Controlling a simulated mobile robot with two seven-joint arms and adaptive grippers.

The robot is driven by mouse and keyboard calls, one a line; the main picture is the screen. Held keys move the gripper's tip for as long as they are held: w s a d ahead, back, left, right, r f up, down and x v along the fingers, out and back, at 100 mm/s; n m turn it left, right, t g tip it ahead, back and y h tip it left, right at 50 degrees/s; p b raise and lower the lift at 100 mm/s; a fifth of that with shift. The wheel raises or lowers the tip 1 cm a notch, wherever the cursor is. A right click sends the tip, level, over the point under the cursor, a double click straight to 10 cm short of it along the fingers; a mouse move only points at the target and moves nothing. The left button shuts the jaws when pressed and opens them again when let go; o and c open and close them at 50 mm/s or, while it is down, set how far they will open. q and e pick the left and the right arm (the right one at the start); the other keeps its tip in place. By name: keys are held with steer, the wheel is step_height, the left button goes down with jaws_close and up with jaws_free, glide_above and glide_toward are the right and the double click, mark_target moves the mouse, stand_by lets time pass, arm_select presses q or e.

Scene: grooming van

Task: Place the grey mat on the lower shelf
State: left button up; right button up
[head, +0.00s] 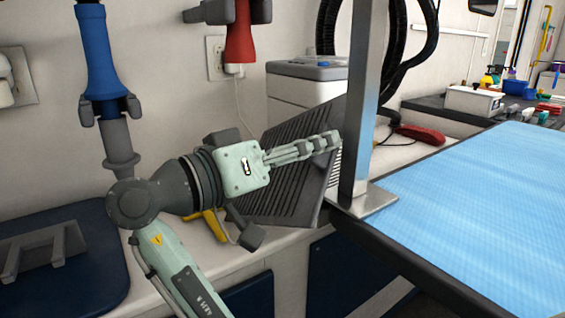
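The grey mat (292,197) is a dark ribbed panel standing tilted above the white counter, behind my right gripper and left of the metal post. My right gripper (325,144) lies across the mat's front face, its light green fingers pointing right, toward the post. The fingers overlap the mat in the picture; I cannot tell whether they grip it, only touch it or are just in front of it. The mat's lower edge is near the counter; its contact there is unclear. My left gripper is out of view. I cannot make out the lower shelf.
The metal post (363,110) rises from the edge of the blue-topped table (480,200), close to the mat. A white box (300,88) with a grey lid stands behind. A yellow object (213,225) lies under my gripper. A red item (419,134) lies past the post.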

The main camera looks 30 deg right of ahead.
jaws_close()
steer(key=shift+w+r, duration=0.1)
stand_by(0.5)
